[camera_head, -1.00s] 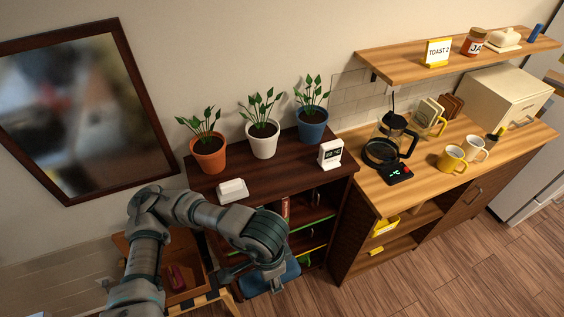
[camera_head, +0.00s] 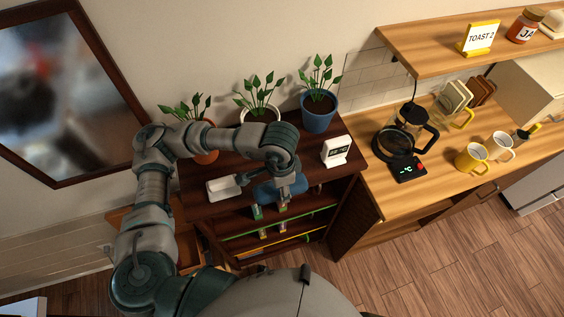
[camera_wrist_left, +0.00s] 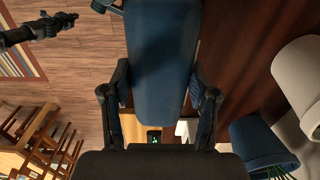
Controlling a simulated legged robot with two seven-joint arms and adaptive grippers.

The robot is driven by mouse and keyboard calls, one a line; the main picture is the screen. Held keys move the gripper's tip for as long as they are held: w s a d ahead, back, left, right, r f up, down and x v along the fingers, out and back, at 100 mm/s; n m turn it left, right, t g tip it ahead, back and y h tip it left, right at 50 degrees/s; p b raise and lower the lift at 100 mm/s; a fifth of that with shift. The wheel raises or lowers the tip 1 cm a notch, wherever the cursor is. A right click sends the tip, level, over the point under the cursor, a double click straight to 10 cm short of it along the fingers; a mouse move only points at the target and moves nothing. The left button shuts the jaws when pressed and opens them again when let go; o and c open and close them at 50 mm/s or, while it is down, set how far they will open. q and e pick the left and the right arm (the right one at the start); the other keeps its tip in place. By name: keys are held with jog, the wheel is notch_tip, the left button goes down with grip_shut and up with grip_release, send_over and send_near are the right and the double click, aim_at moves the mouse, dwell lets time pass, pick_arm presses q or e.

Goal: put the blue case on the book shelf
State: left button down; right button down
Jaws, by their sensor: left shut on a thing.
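The blue case (camera_head: 264,192) is in my left gripper (camera_head: 288,188), held at the front edge of the dark wooden book shelf (camera_head: 311,163), near top height. In the left wrist view the case (camera_wrist_left: 162,65) lies lengthwise between both fingers of my left gripper (camera_wrist_left: 160,100), which are shut on it. The shelf top (camera_wrist_left: 238,55) shows beside the case there. I cannot tell whether the case touches the shelf. A dark gripper (camera_wrist_left: 62,22), apparently my right one, shows at the upper left of the wrist view; its jaw state is unclear. It is outside the head view.
On the shelf top stand an orange pot (camera_head: 207,156), a white pot (camera_head: 262,116), a blue pot (camera_head: 318,112), a white clock (camera_head: 336,151) and a white object (camera_head: 222,188). Lower shelves hold several small items. A counter (camera_head: 410,195) with a coffee maker (camera_head: 398,147) adjoins right.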

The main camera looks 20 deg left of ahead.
pick_arm(q)
jog(key=w, duration=0.3)
jog(key=w+a+p, duration=0.1)
jog(key=w, duration=0.2)
jog(key=w+a+f, duration=0.1)
jog(key=w, duration=0.2)
jog(key=shift+a+p, duration=0.15)
jog(key=shift+p, duration=0.2)
jog(key=f, duration=0.1)
jog(key=f+p, duration=0.1)
jog(key=shift+s+d+f, duration=0.2)
jog(key=shift+f, duration=0.2)
jog(key=shift+w+f, duration=0.1)
jog(key=shift+f, duration=0.3)
jog(key=shift+f, duration=0.1)
jog(key=c, duration=0.7)
grip_release()
jog(key=shift+a, duration=0.1)
jog(key=o, duration=0.4)
